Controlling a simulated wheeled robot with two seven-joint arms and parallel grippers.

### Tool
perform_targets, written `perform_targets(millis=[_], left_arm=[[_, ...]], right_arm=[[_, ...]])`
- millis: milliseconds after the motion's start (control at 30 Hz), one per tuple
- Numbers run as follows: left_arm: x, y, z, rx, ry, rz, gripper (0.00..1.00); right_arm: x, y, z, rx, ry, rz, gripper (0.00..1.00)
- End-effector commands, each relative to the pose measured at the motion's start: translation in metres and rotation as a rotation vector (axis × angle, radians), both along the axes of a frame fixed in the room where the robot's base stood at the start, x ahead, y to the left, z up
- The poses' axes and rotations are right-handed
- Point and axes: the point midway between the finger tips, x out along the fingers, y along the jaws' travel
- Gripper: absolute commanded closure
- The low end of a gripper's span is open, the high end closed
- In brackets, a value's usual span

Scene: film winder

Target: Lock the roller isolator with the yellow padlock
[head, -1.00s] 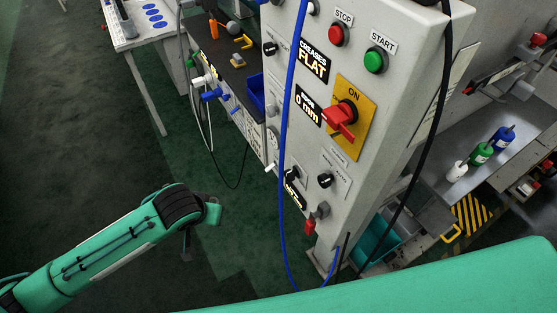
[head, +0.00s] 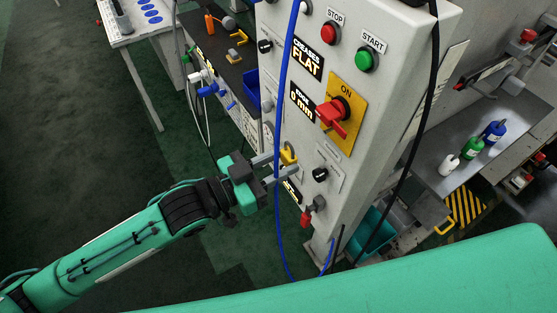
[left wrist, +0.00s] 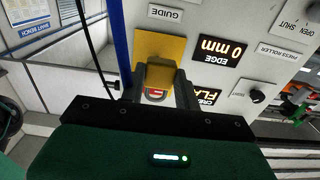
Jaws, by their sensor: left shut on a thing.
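The roller isolator is a red rotary handle (head: 333,113) on a yellow plate (head: 350,88) marked ON, on the front of the grey control panel. My left gripper (head: 288,163) is shut on the yellow padlock (head: 288,153) in front of the panel, below and to the left of the isolator in the head view. In the left wrist view the padlock (left wrist: 160,72) sits between the fingers, in front of the yellow plate (left wrist: 150,46). Its grey shackle shows below it with something red behind. The padlock looks apart from the isolator in the head view. My right gripper is not in view.
A blue cable (head: 281,130) hangs down the panel front close to my left gripper. A black cable (head: 428,95) hangs on the panel's right side. START (head: 366,59) and STOP buttons are above the isolator. Open floor lies left.

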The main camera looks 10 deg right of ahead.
Motion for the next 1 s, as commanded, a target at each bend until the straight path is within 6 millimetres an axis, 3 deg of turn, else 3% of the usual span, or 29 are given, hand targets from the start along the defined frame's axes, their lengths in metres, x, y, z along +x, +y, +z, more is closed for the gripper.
perform_targets(millis=[400, 1000], left_arm=[[-0.001, 0.001, 0.002, -0.002, 0.0, 0.003, 0.92], [0.017, -0.049, 0.001, -0.003, 0.0, 0.002, 0.92]], right_arm=[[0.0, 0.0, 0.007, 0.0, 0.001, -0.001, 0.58], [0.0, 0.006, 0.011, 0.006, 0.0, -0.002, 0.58]])
